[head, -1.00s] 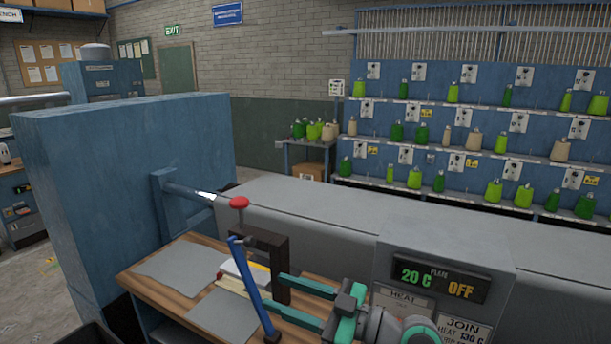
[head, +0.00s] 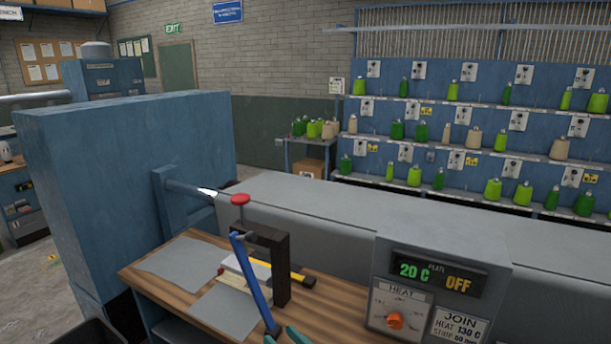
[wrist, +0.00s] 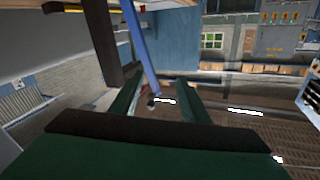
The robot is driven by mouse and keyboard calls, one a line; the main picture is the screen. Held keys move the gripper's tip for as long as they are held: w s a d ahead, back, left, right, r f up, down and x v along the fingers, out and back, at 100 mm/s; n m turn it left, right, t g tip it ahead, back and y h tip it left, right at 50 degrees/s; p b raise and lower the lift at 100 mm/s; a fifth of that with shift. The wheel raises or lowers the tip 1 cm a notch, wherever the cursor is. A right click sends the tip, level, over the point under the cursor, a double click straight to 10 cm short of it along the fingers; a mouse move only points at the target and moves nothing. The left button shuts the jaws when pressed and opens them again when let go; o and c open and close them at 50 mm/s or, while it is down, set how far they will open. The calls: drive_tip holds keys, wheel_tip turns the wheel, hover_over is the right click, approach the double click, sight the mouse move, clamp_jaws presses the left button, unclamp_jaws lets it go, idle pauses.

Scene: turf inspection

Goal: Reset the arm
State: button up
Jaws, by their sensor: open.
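My gripper shows in the head view only as green fingertips (head: 283,336) at the bottom edge, low in front of the wooden bench. A blue lever (head: 255,285) with a dark bracket (head: 275,265) stands at the bench just beyond the fingertips. In the wrist view the blue lever (wrist: 140,50) and the dark post (wrist: 102,45) rise at the upper left, close to the left finger. Most of my arm is out of the head view.
The bench (head: 170,292) holds grey sheets (head: 180,262) and a yellow-and-black tool (head: 297,277). A heater box (head: 437,295) with an orange knob reads 20 C and OFF at its right. A blue cabinet (head: 130,180) stands left. Shelves of green cones fill the back right.

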drive_tip(key=s+d+f+m+t+h, duration=0.15)
drive_tip(key=s+f+m+h, duration=0.3)
drive_tip(key=s+f, duration=0.5)
drive_tip(key=s+d+f+m+h, duration=0.2)
drive_tip(key=s+f+m+h, duration=0.2)
drive_tip(key=s+f+h, duration=0.5)
drive_tip(key=s+d+r+n+y, duration=0.1)
drive_tip(key=s+r+n, duration=0.2)
drive_tip(key=s, duration=1.9)
drive_tip(key=shift+r, duration=0.2)
